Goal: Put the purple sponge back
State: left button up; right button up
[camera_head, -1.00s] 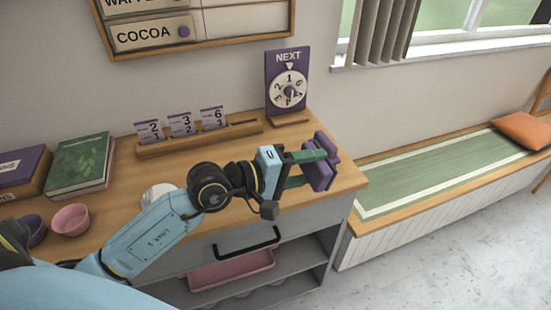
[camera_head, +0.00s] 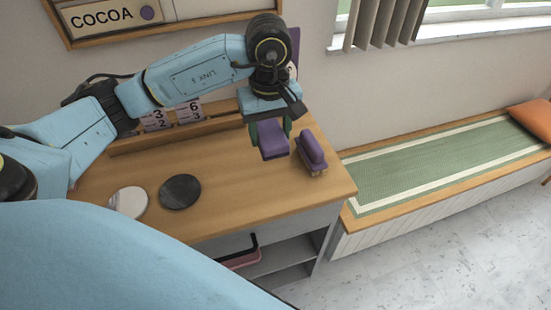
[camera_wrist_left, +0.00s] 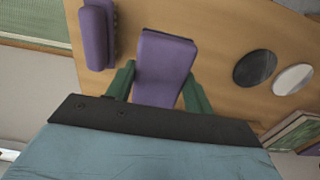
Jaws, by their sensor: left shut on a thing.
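The purple sponge (camera_head: 272,140) is a block between the green fingers of my left gripper (camera_head: 271,133), which is shut on it above the right part of the wooden counter. It also shows in the left wrist view (camera_wrist_left: 163,62), with a dark strip along its far edge. A second purple piece (camera_head: 311,150), with a rounded bar on top, sits on the counter just right of the held sponge. It appears at the upper left in the wrist view (camera_wrist_left: 97,35), apart from the gripper. My right gripper is not in view.
A black disc (camera_head: 180,191) and a white disc (camera_head: 128,202) lie on the wooden counter (camera_head: 235,200). A wooden card rack (camera_head: 205,126) stands along the wall behind. The counter's right edge is close to the second purple piece. A green-matted bench (camera_head: 440,155) is further right.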

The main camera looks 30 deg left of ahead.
aim_at(270, 133)
pick_arm(q)
jog(key=f, duration=0.6)
jog(key=shift+s, duration=0.2)
notch_tip(270, 133, down, 3)
jog(key=shift+b, duration=0.3)
jog(key=o, duration=0.9)
jog(key=shift+c, duration=0.2)
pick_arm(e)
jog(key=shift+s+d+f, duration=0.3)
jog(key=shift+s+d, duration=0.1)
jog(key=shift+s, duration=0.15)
pick_arm(q)
jog(key=shift+w+r, duration=0.1)
jog(key=shift+r, duration=0.05)
notch_tip(270, 133, up, 12)
jog(key=shift+f+p, duration=0.1)
jog(key=shift+p, duration=0.3)
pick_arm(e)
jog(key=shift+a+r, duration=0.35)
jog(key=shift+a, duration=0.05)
